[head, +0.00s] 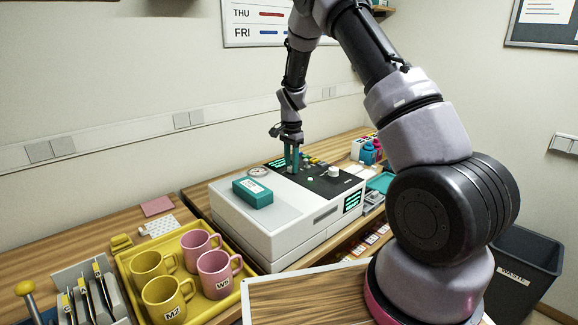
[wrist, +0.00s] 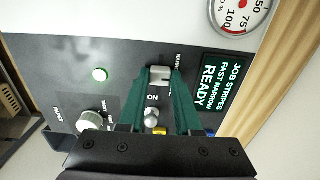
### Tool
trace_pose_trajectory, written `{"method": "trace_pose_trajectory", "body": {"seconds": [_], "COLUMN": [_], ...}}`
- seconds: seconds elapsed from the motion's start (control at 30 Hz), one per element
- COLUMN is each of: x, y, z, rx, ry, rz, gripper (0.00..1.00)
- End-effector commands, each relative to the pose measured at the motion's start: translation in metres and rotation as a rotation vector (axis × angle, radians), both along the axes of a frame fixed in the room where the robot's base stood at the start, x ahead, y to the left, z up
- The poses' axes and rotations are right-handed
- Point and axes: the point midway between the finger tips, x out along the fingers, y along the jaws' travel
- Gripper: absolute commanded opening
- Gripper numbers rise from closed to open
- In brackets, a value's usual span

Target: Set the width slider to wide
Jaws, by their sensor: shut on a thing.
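The white press (head: 281,231) stands on the wooden counter with a dark control panel (head: 325,183) on top. My gripper (head: 292,171) reaches down to the panel's far left part. In the wrist view its green fingers (wrist: 160,73) are shut on the pale width slider knob (wrist: 160,76), one on each side. The slider's label is partly hidden, with only its first letters showing. The panel display (wrist: 217,83) reads "JOB STRIPES FAST NARROW READY".
An ON toggle (wrist: 152,116) stands between my fingers' bases, near a round knob (wrist: 90,121) and a lit green lamp (wrist: 100,74). A gauge (wrist: 239,14) is beside the panel. A teal block (head: 253,192) sits on the press. A yellow tray (head: 226,308) holds several mugs.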

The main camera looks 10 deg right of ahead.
Motion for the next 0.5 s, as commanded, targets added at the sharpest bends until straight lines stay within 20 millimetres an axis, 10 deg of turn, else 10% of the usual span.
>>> {"method": "trace_pose_trajectory", "body": {"seconds": [0.4,0.43,0.5], "x": [0.016,0.016,0.016], "y": [-0.027,-0.027,-0.027], "z": [0.001,0.001,0.001], "rx": [-0.002,-0.002,-0.003], "ry": [-0.006,-0.007,-0.006], "rz": [-0.001,-0.001,-0.001], "gripper": [0.00,0.36,0.62]}}
